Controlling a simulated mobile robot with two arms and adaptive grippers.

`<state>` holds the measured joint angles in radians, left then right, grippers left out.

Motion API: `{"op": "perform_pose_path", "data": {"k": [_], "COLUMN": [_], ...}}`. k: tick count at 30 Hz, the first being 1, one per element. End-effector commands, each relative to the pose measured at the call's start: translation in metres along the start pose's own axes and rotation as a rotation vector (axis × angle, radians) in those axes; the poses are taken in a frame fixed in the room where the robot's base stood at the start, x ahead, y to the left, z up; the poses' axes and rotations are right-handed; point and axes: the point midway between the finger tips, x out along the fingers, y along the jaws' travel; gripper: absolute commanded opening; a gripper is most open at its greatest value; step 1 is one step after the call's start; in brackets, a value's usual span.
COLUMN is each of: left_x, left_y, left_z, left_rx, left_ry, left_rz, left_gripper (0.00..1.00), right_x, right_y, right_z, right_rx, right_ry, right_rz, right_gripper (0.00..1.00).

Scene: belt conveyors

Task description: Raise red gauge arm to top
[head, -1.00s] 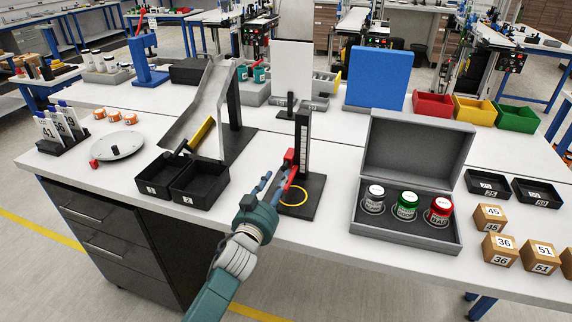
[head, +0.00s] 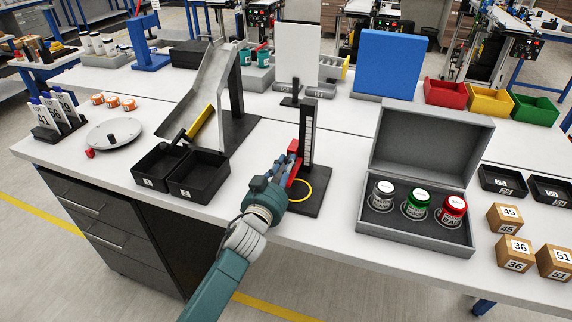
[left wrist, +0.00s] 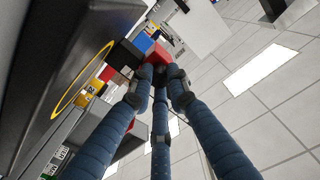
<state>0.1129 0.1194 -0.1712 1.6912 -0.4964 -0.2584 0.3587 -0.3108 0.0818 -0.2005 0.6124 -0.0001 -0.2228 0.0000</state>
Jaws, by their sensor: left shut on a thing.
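The gauge is a black post with a white scale (head: 309,133) on a black base (head: 313,202) with a yellow ring (head: 297,190). In the left wrist view the fingers converge on the red arm (left wrist: 157,51), with the yellow ring (left wrist: 84,76) to the left. My right gripper is not in view.
Two black bins (head: 197,180) and a metal chute (head: 207,92) stand left of the gauge. A grey open case (head: 413,230) with three jars is to the right. Numbered cardboard boxes (head: 505,219) lie farther right. A white panel (head: 297,52) stands behind.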

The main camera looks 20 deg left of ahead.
Motion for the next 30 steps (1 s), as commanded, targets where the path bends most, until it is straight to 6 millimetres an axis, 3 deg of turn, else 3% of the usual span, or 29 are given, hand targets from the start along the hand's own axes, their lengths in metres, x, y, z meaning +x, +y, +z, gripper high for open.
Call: {"op": "perform_pose_path", "data": {"k": [4, 7, 18, 23, 30], "left_x": [0.001, 0.001, 0.001, 0.001, 0.001], "left_y": [-0.005, -0.011, -0.032, -0.036, -0.036], "left_z": [-0.015, -0.038, -0.115, -0.129, -0.129], "left_rx": [-0.001, 0.000, 0.000, 0.001, 0.001], "left_ry": [0.000, 0.002, 0.006, 0.005, 0.004], "left_rz": [-0.001, -0.002, -0.004, -0.004, -0.004], "left_gripper": [0.00, 0.00, 0.00, 0.00, 0.00], "right_x": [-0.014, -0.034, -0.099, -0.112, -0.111], "right_y": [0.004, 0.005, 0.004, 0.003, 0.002], "right_z": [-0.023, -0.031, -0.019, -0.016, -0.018], "right_rx": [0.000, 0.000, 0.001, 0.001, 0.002], "right_ry": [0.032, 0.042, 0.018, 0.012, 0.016], "right_rz": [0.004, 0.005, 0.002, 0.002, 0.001], "right_gripper": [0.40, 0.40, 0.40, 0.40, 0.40]}}
